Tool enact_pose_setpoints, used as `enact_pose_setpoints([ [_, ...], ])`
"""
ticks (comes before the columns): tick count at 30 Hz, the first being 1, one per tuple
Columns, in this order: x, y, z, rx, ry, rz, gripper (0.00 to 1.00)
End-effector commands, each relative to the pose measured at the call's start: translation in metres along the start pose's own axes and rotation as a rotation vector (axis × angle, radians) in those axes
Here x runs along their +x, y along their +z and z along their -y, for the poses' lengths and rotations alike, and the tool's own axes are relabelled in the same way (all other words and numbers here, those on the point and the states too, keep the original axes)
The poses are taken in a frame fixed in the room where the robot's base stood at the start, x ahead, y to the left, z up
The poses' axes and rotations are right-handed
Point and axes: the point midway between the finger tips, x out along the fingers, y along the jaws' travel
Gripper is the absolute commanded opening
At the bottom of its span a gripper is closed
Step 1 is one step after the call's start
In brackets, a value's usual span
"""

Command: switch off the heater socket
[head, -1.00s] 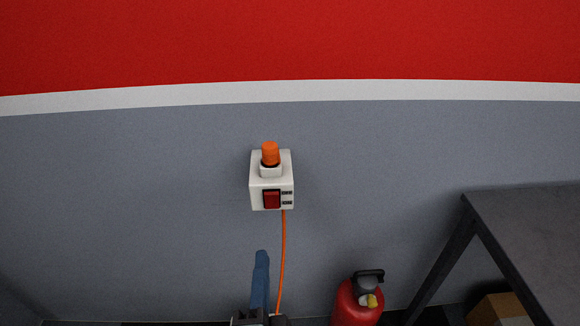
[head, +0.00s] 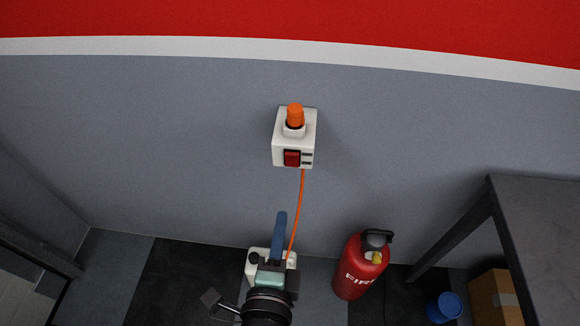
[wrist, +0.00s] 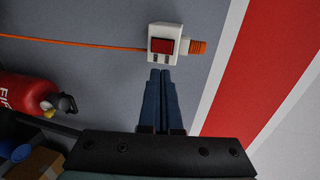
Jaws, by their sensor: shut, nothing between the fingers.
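The heater socket (head: 281,153) is a white box on the grey wall with a red rocker switch (head: 292,158) on its lower front. An orange plug (head: 295,115) sits in its top, and an orange cable (head: 301,205) hangs below. My gripper (head: 282,214) is below the socket in the head view, its blue fingers together and empty. In the wrist view the closed fingertips (wrist: 160,72) point at the socket (wrist: 173,31), close to its edge in the picture. The red switch (wrist: 161,46) shows uncovered there. I cannot tell which way the rocker is tilted.
A red fire extinguisher (head: 361,270) stands on the floor right of my arm. A dark table (head: 545,215) is at the right, with a cardboard box (head: 492,300) and a blue round object (head: 443,307) below it. The wall around the socket is clear.

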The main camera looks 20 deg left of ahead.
Motion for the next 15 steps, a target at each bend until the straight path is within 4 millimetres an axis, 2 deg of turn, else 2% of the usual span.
enact_pose_setpoints([
  [5,0.021,0.0,0.002,-0.002,-0.004,0.0,0.0],
  [15,0.079,0.001,0.002,-0.003,-0.002,0.001,0.0],
])
